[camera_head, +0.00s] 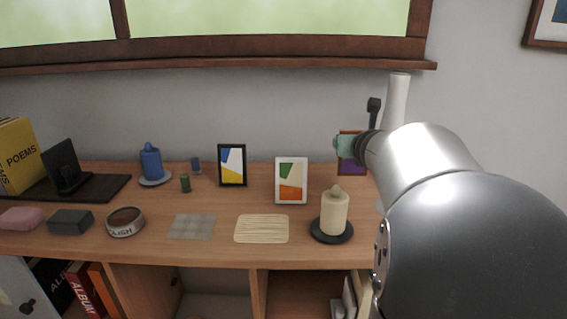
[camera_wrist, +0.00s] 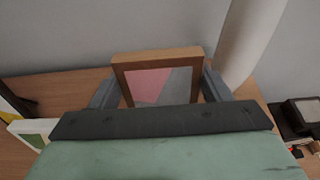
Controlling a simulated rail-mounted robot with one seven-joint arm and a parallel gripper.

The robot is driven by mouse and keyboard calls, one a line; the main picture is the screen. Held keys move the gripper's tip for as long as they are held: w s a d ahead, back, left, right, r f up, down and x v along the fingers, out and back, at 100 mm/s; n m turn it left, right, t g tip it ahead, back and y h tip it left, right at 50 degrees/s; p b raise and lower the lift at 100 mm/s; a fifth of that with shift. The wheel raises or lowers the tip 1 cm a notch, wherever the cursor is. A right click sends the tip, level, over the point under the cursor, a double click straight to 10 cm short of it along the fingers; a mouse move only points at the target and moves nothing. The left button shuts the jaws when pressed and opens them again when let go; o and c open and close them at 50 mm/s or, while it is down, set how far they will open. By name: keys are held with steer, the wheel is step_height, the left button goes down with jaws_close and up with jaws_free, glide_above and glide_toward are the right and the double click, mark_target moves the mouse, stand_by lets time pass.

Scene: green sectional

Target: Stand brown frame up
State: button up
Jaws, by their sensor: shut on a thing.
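The brown frame (camera_wrist: 158,57) is between the two grey fingers of my gripper (camera_wrist: 160,88) in the wrist view, with a finger at each side edge. Its picture has pink and grey areas, and its lower part is hidden behind the gripper body. In the head view the brown frame (camera_head: 351,167) shows at the back right of the desk, roughly upright and partly covered by my arm. My gripper is shut on it. Whether its bottom edge touches the desk cannot be seen.
A white column-like object (camera_head: 396,100) stands close beside the brown frame. A white frame (camera_head: 291,181) and a black frame (camera_head: 232,165) stand to the left. A cream candle (camera_head: 334,212) on a dark dish is in front. Free wood lies between the mats and standing frames.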

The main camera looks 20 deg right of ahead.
mark_target(348, 160)
steer(key=shift+w+d+f+b, duration=0.1)
steer(key=shift+w+f+b, duration=0.15)
steer(key=shift+w+f, duration=0.3)
steer(key=shift+w+d+f+b, duration=0.1)
steer(key=shift+w+f+b, duration=0.2)
steer(key=shift+f, duration=0.3)
steer(key=f+b, duration=0.1)
steer(key=f, duration=0.1)
steer(key=f+b, duration=0.1)
steer(key=shift+w+f+b, duration=0.25)
steer(key=shift+w+b, duration=0.05)
steer(key=shift+f, duration=0.15)
steer(key=o, duration=1.1)
